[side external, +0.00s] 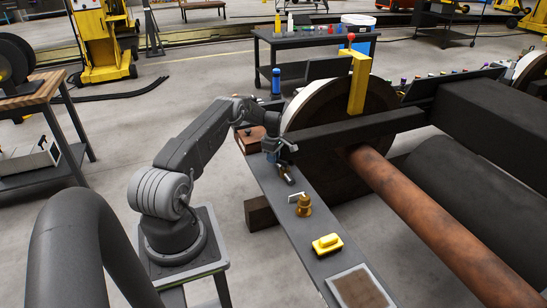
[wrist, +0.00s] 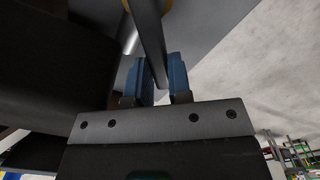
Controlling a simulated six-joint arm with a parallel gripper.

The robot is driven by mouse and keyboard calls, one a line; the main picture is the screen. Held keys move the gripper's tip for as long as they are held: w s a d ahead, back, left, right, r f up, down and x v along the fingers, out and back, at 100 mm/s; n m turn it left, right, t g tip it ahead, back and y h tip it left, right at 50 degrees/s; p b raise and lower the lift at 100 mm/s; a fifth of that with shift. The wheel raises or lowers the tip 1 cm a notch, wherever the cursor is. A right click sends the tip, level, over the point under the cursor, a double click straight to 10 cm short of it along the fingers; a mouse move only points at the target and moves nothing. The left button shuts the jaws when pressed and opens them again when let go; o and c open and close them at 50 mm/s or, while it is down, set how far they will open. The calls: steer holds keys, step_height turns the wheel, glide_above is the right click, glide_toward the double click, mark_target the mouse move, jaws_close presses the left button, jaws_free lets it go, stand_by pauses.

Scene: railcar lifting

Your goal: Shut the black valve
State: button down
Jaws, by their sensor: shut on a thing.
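The black valve (side external: 286,176) sits on the long grey shelf (side external: 262,182) beside the railcar wheel, just in front of my gripper. In the side view it is small and partly covered by my gripper (side external: 273,153). In the wrist view my gripper (wrist: 160,82) has its two blue fingers on either side of a dark bar, which looks like the valve's handle (wrist: 149,38). My gripper is shut on it. The valve's body and its exact handle angle are hard to make out.
A brass valve (side external: 304,206) and a yellow block (side external: 327,244) stand farther along the shelf, nearer the camera. The large wheel (side external: 318,150) and a rusty axle (side external: 430,222) lie to the right.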

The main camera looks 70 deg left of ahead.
steer(key=n, duration=0.1)
steer(key=s+d+n, duration=0.1)
steer(key=n, duration=0.3)
steer(key=shift+s+d, duration=0.25)
steer(key=shift+d, duration=0.15)
steer(key=shift+s+d+n, duration=0.15)
steer(key=shift+d+n, duration=0.45)
steer(key=shift+n, duration=0.7)
steer(key=shift+s+d+n, duration=0.1)
steer(key=shift+d+n, duration=0.45)
steer(key=shift+n, duration=0.75)
steer(key=shift+d, duration=0.1)
steer(key=c, duration=1)
jaws_free()
steer(key=shift+c, duration=0.2)
steer(key=shift+r, duration=0.1)
step_height(320, 180, up, 14)
steer(key=shift+f, duration=0.2)
